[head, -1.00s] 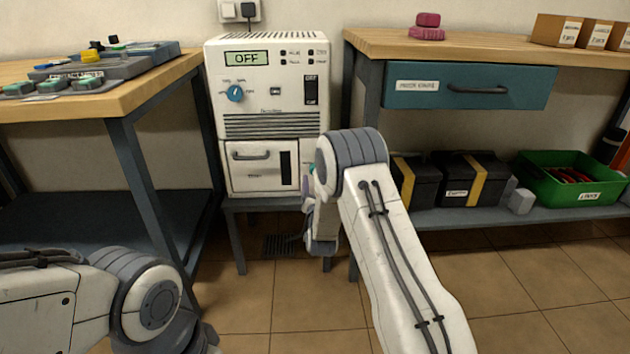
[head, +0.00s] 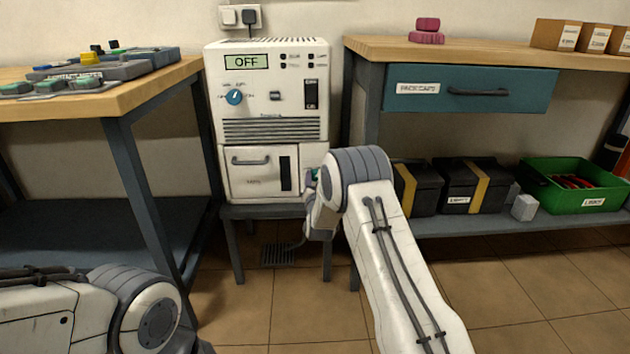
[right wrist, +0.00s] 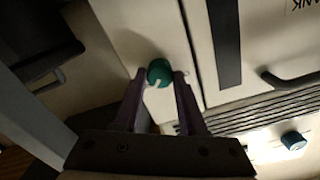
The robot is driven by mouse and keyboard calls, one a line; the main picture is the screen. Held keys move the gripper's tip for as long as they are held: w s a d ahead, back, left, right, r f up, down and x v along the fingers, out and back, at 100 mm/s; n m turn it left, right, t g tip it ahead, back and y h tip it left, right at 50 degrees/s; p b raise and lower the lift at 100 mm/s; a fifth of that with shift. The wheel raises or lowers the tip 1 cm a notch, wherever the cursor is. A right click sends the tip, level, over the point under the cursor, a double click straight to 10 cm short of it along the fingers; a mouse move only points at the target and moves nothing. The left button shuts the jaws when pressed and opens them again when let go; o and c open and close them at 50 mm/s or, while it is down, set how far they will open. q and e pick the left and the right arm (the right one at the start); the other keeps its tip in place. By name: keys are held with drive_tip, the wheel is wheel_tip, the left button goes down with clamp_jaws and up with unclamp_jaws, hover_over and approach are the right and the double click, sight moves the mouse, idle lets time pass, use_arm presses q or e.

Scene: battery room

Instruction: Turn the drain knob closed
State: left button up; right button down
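The green drain knob (right wrist: 159,72) sits on the white front panel of the machine and shows in the right wrist view, with a pale pointer mark toward its lower edge. In the head view, only a sliver of green (head: 314,174) shows beside my right wrist. My right gripper (right wrist: 160,77) is open, with its two purple-grey fingers on either side of the knob and small gaps between. My right wrist hides the fingers in the head view. The white machine (head: 270,150) has a display reading OFF. My left gripper is out of view; only its arm shows at lower left.
A blue dial (head: 234,97) and a black switch (head: 311,94) are on the machine's upper front. A lower door with a handle (head: 251,161) is beside the knob. Benches stand left (head: 120,98) and right (head: 440,52). A floor drain (head: 277,256) lies below.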

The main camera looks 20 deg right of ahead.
drive_tip(key=shift+n, duration=0.3)
drive_tip(key=n+p, duration=0.2)
drive_tip(key=shift+r+n, duration=0.1)
drive_tip(key=shift+n, duration=0.2)
drive_tip(key=n+p, duration=0.3)
drive_tip(key=n, duration=0.2)
drive_tip(key=shift+a+n, duration=0.1)
drive_tip(key=shift+n, duration=0.2)
drive_tip(key=n+p, duration=0.2)
drive_tip(key=n, duration=0.2)
drive_tip(key=n+p, duration=0.1)
drive_tip(key=n, duration=0.4)
drive_tip(key=shift+p, duration=0.35)
drive_tip(key=shift+a, duration=0.1)
drive_tip(key=shift+n, duration=0.3)
drive_tip(key=shift+c, duration=2.2)
unclamp_jaws()
